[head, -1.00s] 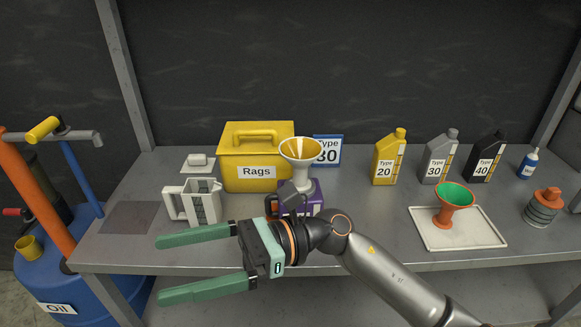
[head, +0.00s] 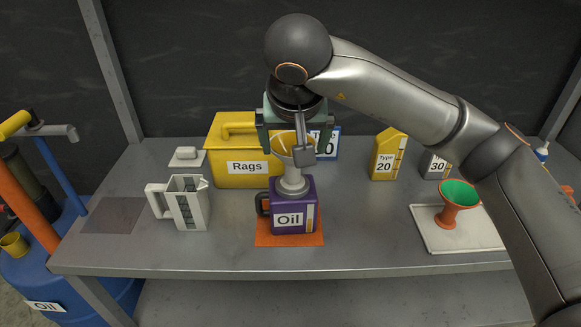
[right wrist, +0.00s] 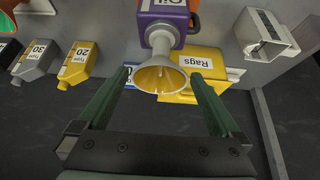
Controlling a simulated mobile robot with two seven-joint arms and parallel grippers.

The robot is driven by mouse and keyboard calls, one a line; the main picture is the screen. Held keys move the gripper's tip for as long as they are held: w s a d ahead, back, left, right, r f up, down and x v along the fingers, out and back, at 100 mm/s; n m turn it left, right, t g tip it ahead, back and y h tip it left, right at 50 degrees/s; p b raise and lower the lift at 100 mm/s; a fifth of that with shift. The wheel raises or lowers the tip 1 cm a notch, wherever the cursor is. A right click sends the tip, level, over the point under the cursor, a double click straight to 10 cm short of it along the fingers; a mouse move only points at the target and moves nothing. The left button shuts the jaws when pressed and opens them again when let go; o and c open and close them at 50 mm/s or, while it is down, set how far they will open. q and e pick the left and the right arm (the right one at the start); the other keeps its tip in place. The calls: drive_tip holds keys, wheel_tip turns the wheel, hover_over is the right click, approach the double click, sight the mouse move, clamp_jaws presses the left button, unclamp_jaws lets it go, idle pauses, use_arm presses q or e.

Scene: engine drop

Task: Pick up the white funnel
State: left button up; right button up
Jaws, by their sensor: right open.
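The white funnel (head: 292,184) stands upright in the top of a purple oil jug (head: 292,212). Its yellow-lined cup is partly hidden behind my right gripper in the head view. My right gripper (head: 294,135) is open, above and around the far part of the cup in that view. In the right wrist view the funnel (right wrist: 158,74) shows upside down between the two green fingers (right wrist: 160,82), with space to either side of it. No contact shows. My left gripper is not in view.
The purple jug stands on an orange mat (head: 275,241). A yellow Rags box (head: 225,180) is close behind left, a white jug (head: 187,210) left. Bottles (head: 386,160) and a green-orange funnel (head: 459,195) on a white tray (head: 425,240) are right. The front edge is clear.

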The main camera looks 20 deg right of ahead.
sight(293, 167)
drive_tip(key=p+x, duration=0.1)
drive_tip(key=x, duration=0.9)
drive_tip(key=shift+w+f, duration=0.15)
drive_tip(key=shift+f, duration=0.25)
clamp_jaws()
idle(0.4)
